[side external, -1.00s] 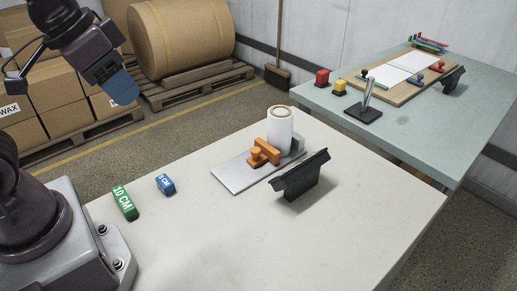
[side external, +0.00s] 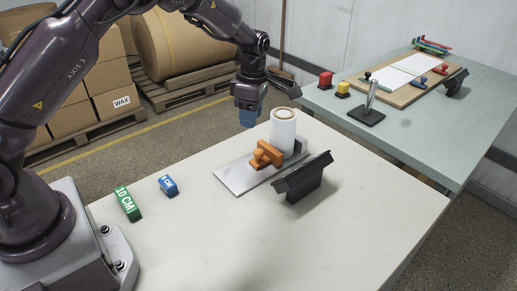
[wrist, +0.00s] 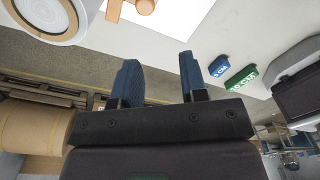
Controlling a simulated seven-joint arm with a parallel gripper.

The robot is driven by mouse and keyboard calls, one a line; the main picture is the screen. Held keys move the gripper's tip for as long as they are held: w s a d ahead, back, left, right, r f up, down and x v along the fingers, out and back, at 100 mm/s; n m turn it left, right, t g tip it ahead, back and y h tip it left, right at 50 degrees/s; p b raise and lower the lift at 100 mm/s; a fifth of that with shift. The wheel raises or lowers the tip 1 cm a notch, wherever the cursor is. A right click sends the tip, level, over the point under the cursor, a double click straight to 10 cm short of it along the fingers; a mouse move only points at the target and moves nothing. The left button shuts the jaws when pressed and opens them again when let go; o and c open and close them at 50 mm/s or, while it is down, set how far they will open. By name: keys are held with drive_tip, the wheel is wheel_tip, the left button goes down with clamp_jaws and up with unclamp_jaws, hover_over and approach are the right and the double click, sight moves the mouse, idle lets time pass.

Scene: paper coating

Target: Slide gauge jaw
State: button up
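The gauge is a flat grey metal plate (side external: 236,178) on the near table with a grey upright part (side external: 299,145) at its far end. Its orange jaw (side external: 267,155) has a knob and sits on the plate, close in front of a white roll (side external: 284,133) standing upright. Whether jaw and roll touch is unclear. My gripper (side external: 249,117) hangs above and behind the gauge, left of the roll's top. In the wrist view its two blue fingers (wrist: 158,60) are apart with nothing between them. The jaw (wrist: 145,6) and the roll (wrist: 52,20) show at that view's top edge.
A black angled stand (side external: 303,178) is right of the gauge. A green 10 CM block (side external: 127,203) and a smaller blue block (side external: 168,185) lie at left. The table's front is clear. A second table (side external: 420,125) behind holds a board and several small items.

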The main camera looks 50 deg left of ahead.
sight(258, 151)
drive_tip(key=f+n, duration=0.2)
drive_tip(key=f, duration=0.1)
drive_tip(key=w+f+n, duration=0.1)
drive_tip(key=f+n, duration=0.1)
drive_tip(key=f, duration=0.2)
drive_tip(key=w+f+n, duration=0.1)
drive_tip(key=f+n, duration=0.1)
drive_tip(key=f, duration=0.2)
drive_tip(key=shift+d+f+t, duration=0.15)
drive_tip(key=shift+f+t, duration=0.1)
drive_tip(key=shift+t, duration=0.05)
